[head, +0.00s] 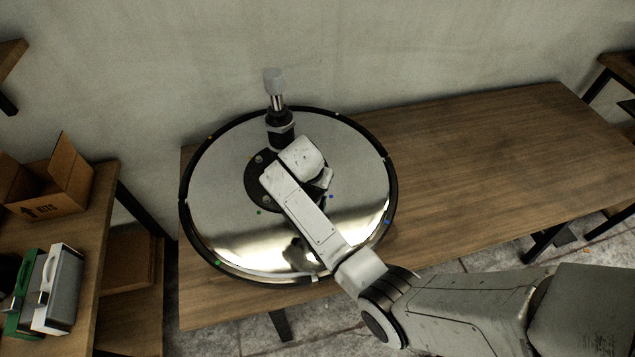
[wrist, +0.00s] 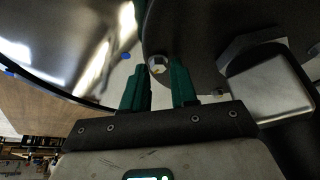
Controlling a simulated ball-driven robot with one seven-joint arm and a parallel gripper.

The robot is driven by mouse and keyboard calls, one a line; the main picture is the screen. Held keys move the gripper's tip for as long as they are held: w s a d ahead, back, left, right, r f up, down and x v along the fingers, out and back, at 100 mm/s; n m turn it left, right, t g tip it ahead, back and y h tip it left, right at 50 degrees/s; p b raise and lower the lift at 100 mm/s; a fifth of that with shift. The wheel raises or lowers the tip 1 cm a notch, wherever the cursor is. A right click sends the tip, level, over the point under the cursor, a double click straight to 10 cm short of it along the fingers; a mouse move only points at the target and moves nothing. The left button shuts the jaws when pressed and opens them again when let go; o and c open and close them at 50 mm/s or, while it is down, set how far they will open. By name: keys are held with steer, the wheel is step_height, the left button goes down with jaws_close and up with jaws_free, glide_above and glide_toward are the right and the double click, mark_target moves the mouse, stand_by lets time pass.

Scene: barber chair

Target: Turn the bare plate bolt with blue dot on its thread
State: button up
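The round mirror-finish base plate (head: 215,190) with a black rim lies on the wooden table. Its dark centre plate (head: 254,184) carries bolts. A blue dot (head: 331,196) shows on the mirror beside my arm; it also shows in the wrist view (wrist: 126,56). Close to that dot, a pale bolt (wrist: 157,65) sits at the edge of the dark centre plate. My gripper (wrist: 159,72) has its green fingers apart, one on each side of this bolt. I cannot tell whether they touch it. In the head view my arm hides this bolt and my fingertips.
A black and chrome post with a grey cap (head: 274,82) stands on the far side of the centre plate. Other coloured dots mark the plate and rim. The table (head: 490,140) is clear to the right. A cardboard box (head: 50,185) stands on the left bench.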

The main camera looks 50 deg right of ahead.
steer(key=o, duration=0.3)
steer(key=b+v, duration=0.1)
steer(key=v, duration=0.9)
steer(key=shift+r, duration=0.4)
steer(key=shift+a, duration=0.15)
